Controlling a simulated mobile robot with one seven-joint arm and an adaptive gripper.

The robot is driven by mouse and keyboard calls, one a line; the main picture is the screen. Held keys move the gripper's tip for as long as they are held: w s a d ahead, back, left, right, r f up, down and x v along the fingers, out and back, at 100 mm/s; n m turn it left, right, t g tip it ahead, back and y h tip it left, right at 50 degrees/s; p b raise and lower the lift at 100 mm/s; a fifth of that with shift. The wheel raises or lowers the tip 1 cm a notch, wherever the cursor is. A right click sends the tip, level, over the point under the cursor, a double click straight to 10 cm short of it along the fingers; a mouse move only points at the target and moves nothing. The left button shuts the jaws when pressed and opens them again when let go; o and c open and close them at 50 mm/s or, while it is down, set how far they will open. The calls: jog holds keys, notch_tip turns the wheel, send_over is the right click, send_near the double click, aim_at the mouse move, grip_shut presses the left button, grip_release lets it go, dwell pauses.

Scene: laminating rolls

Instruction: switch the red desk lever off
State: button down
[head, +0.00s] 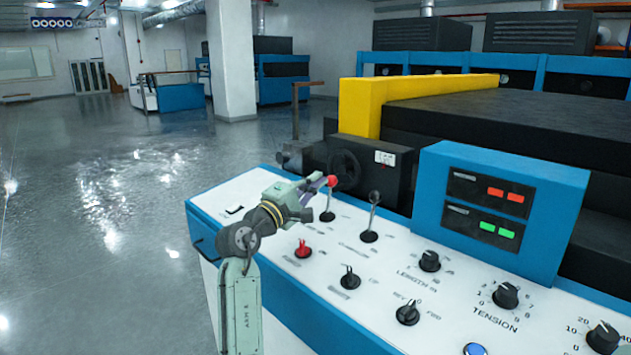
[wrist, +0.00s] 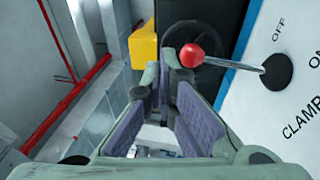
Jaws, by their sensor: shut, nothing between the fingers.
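The red-knobbed lever (head: 331,181) stands on the white desk panel, its thin stem rising from a black round base. In the wrist view its red ball (wrist: 191,55) is just right of my fingertips, and "OFF", "ON" and "CLAMP" are printed near the base. I cannot tell which setting the lever is in. My gripper (head: 322,184) is beside the red ball, at about its height. The fingers (wrist: 168,68) are shut with nothing between them. Whether a finger touches the ball is unclear.
A black-knobbed lever (head: 374,197) stands close to the right. A display box (head: 500,210) rises at the right, and a dark handwheel (head: 344,168) is behind the lever. Open floor lies left.

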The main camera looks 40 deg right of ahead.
jog(key=s+a+r+b, duration=0.2)
jog(key=a+r+b, duration=0.1)
jog(key=a, duration=0.6)
jog(key=shift+s+a+r, duration=0.15)
jog(key=shift+r, duration=0.05)
